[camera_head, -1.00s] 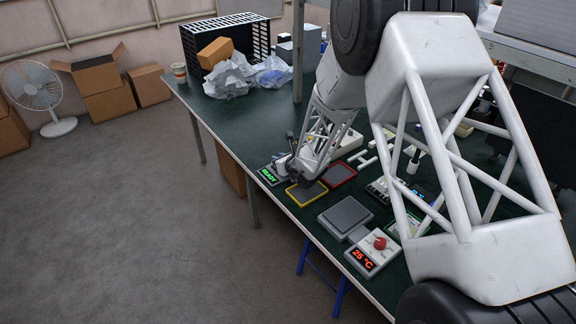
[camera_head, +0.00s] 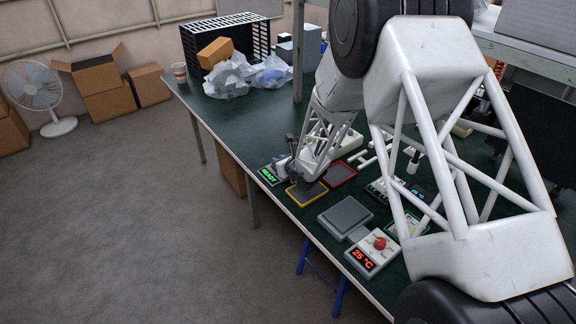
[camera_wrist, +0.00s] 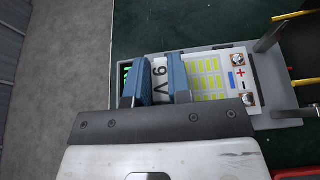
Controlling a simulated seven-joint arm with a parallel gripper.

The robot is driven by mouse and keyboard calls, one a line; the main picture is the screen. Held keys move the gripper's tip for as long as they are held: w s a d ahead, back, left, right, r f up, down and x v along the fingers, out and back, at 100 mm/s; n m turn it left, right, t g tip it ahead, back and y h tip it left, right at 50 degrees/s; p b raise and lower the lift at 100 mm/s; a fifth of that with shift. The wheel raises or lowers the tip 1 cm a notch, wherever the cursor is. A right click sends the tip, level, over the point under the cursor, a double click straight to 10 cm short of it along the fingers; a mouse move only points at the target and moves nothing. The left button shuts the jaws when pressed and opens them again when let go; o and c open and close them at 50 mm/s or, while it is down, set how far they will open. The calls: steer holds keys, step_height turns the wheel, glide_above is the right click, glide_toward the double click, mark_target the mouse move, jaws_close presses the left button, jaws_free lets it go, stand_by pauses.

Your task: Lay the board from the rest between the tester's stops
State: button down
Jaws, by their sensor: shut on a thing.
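In the wrist view the board (camera_wrist: 208,82) is white with yellow-green cells, a "9 V" mark and two round screw terminals beside plus and minus signs. My gripper (camera_wrist: 162,82) has its blue fingers closed on the "9 V" end. The board is over the grey bed of the tester (camera_wrist: 188,51), whose green display partly shows left of the fingers. I cannot tell whether the board touches the bed. In the head view the tester's READY display (camera_head: 269,175) shows beside my gripper (camera_head: 304,183); the board is hidden there. The stops are not clearly distinguishable.
A yellow-rimmed tray (camera_head: 307,200) and a red-rimmed tray (camera_head: 340,174) lie close to my gripper. A grey plate (camera_head: 346,215) and a box with a red knob and "25 °C" display (camera_head: 372,252) are nearer the front.

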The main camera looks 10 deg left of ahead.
steer(key=shift+f, duration=0.15)
steer(key=c, duration=1)
jaws_free()
steer(key=shift+o, duration=0.2)
steer(key=shift+s+d, duration=0.1)
steer(key=shift+v, duration=3.75)
